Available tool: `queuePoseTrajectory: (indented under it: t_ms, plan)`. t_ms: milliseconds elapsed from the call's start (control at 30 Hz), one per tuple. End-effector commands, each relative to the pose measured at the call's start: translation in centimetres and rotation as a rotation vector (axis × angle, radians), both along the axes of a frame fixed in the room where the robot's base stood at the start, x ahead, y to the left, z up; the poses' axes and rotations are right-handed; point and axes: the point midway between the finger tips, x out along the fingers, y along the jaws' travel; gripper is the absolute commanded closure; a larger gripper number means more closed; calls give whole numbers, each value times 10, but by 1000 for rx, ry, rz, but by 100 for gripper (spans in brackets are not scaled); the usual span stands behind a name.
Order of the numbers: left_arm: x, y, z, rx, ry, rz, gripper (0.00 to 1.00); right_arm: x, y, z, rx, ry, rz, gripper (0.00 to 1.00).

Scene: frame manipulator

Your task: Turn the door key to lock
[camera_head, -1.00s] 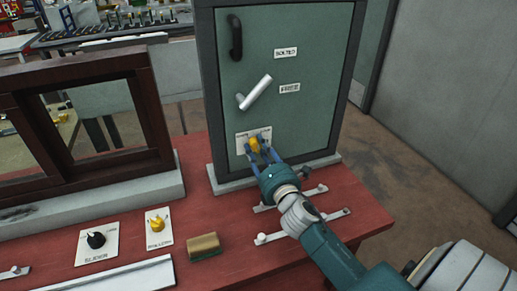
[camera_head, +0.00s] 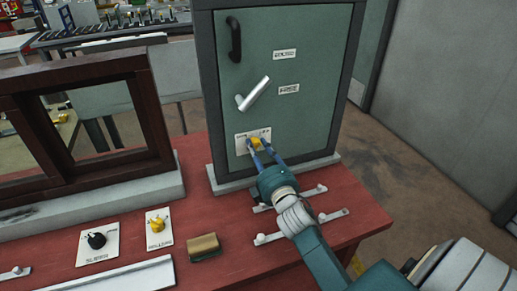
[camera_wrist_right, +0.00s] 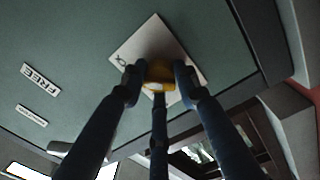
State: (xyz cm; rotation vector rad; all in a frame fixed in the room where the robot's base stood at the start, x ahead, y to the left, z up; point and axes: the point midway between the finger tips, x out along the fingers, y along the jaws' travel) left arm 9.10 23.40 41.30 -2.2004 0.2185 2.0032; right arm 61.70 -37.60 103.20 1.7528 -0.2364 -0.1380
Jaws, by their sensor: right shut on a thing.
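The yellow door key (camera_head: 256,143) sits on a white plate (camera_head: 242,149) low on the green door (camera_head: 300,60) of a grey-framed cabinet. My right gripper (camera_head: 257,146) is shut on the key, with its blue fingers on either side of it. In the right wrist view the key (camera_wrist_right: 159,74) shows between the fingertips (camera_wrist_right: 158,78), in front of the white plate (camera_wrist_right: 150,40). The lettering on the plate is too small to read. My left gripper is not in view.
A silver lever handle (camera_head: 252,95) and a black pull (camera_head: 234,40) are above the key. A brown window frame (camera_head: 85,130) stands to the left. On the red table are a yellow knob (camera_head: 157,224), a black knob (camera_head: 96,240) and a tan block (camera_head: 204,246).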

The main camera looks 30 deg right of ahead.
Motion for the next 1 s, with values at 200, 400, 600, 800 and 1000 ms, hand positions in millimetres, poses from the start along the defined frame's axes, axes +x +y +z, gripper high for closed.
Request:
queuePoseTrajectory:
  t_ms: [200,400,600,800,1000]
  plan:
    - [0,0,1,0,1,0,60,1,5,-3,47,-5,8,96]
    - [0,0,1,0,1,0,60,1,5,-3,52,-9,9,96]
    - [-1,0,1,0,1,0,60,1,5,-2,52,-10,9,96]
    - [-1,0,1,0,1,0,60,1,4,-1,49,-10,6,51]
    - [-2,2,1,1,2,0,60,0,2,0,45,-11,4,51]
